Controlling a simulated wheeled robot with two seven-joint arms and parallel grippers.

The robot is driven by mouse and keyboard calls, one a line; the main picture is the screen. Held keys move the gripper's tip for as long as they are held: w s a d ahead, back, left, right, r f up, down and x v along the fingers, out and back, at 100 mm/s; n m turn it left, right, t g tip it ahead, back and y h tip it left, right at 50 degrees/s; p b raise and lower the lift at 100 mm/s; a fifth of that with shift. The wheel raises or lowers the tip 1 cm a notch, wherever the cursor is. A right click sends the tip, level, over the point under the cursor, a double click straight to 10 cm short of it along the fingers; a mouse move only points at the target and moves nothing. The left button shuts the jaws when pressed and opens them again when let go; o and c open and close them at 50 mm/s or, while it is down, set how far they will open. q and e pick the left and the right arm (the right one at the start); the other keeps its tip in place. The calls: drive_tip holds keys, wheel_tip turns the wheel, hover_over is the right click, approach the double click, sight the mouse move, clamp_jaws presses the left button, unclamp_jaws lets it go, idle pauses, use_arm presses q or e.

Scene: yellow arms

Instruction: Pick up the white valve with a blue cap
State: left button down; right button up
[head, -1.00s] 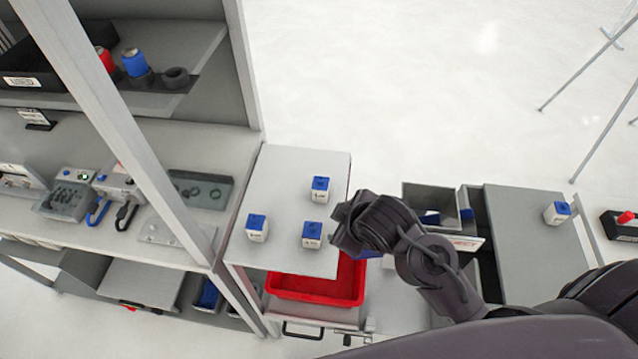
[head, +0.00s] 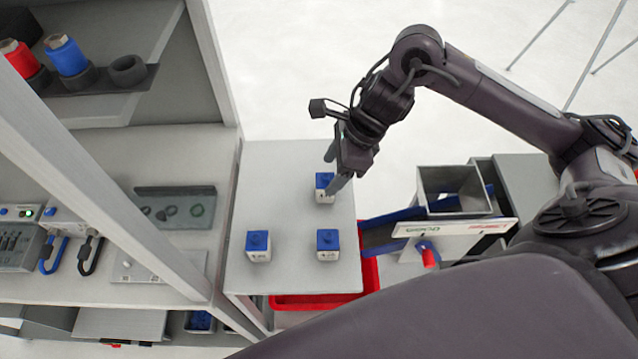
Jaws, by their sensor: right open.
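Three white valves with blue caps stand upright on a grey tabletop (head: 290,170). One is at the back (head: 324,188), one at the front left (head: 258,246) and one at the front right (head: 328,245). My right gripper (head: 332,176) is open and points down at the back valve, its fingers at the valve's upper right side. One finger partly covers that valve, and I cannot tell whether it touches. My left gripper is not in view.
A shelf rack with an upright post (head: 115,170) stands at the left. A red bin (head: 371,275) sits below the table's front right edge. A grey open box (head: 452,190) and a blue chute (head: 385,238) are at the right. The table's back left is clear.

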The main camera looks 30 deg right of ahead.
sight(322, 186)
drive_tip(key=shift+s+a+f, duration=0.1)
drive_tip(key=shift+a+f, duration=0.15)
drive_tip(key=shift+f, duration=0.3)
drive_tip(key=shift+a+f, duration=0.1)
drive_tip(key=shift+f, duration=0.3)
drive_tip(key=x, duration=0.1)
drive_tip(key=p+x, duration=0.1)
drive_tip(key=x, duration=0.1)
drive_tip(key=p+x, duration=0.1)
drive_tip(key=shift+w+f, duration=0.3)
drive_tip(key=shift+w, duration=0.05)
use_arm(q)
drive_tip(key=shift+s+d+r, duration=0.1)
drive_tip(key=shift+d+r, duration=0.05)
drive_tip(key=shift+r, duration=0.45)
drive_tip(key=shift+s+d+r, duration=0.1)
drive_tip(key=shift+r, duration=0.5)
use_arm(e)
drive_tip(key=shift+f, duration=0.25)
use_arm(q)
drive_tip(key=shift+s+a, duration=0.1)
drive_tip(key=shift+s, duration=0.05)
use_arm(e)
drive_tip(key=c, duration=1.1)
